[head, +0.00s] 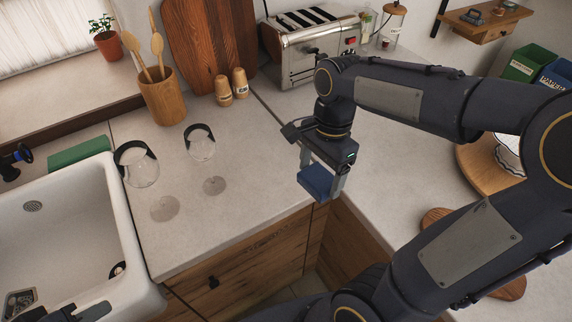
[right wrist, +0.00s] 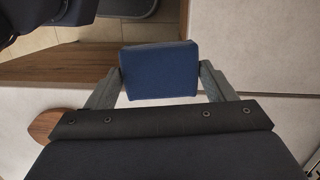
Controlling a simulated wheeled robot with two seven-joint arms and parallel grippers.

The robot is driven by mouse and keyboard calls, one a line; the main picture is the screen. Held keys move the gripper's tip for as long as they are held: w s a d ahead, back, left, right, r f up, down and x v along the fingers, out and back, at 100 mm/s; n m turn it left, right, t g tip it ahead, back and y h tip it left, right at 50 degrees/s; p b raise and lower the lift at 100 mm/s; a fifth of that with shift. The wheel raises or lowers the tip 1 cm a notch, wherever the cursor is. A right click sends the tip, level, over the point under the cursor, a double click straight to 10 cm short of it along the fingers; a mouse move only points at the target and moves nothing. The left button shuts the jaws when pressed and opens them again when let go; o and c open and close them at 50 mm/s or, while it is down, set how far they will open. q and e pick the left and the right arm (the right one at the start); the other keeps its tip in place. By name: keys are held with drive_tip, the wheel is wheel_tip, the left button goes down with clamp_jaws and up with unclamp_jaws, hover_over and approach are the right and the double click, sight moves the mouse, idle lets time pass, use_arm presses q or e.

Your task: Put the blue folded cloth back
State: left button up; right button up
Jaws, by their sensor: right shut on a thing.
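The blue folded cloth (head: 316,181) is held between the two fingers of my right gripper (head: 321,184). In the right wrist view the cloth (right wrist: 159,71) looks like a flat blue block, with one finger of my right gripper (right wrist: 160,82) on each side of it. In the head view the cloth hangs above the counter's front edge, near the inner corner. A dark shape at the lower left of the head view may be part of my left arm, but I cannot make out its gripper.
A white sink (head: 66,247) is at the left. A utensil pot (head: 163,97), shakers (head: 223,91) and a toaster (head: 313,52) stand behind. Round wooden boards (head: 487,172) lie at the right.

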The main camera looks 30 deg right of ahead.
drive_tip(key=shift+w+a+r+m+t, duration=0.2)
drive_tip(key=shift+w+a+r+m, duration=0.1)
drive_tip(key=shift+w+a, duration=0.2)
drive_tip(key=shift+w+a+r+m+t, duration=0.2)
drive_tip(key=shift+w+a+r, duration=0.1)
drive_tip(key=shift+w+a, duration=0.15)
drive_tip(key=w+d+f+p, duration=0.1)
drive_tip(key=w+f, duration=0.2)
drive_tip(key=w+d+f, duration=0.1)
drive_tip(key=w+f, duration=0.1)
drive_tip(key=w, duration=0.2)
drive_tip(key=w+d+f+p, duration=0.1)
drive_tip(key=w+f, duration=0.2)
drive_tip(key=w, duration=0.1)
drive_tip(key=shift+w+d+f+p, duration=0.25)
drive_tip(key=shift+d+f+p, duration=0.05)
drive_tip(key=shift+d, duration=0.1)
drive_tip(key=shift+w+d+f, duration=0.1)
drive_tip(key=shift+w+f, duration=0.25)
drive_tip(key=shift+f, duration=1.7)
use_arm(q)
drive_tip(key=r, duration=0.3)
drive_tip(key=shift+w+a, duration=0.15)
drive_tip(key=shift+w, duration=0.25)
drive_tip(key=shift+f, duration=0.1)
use_arm(e)
drive_tip(key=o, duration=0.9)
drive_tip(key=shift+o, duration=0.3)
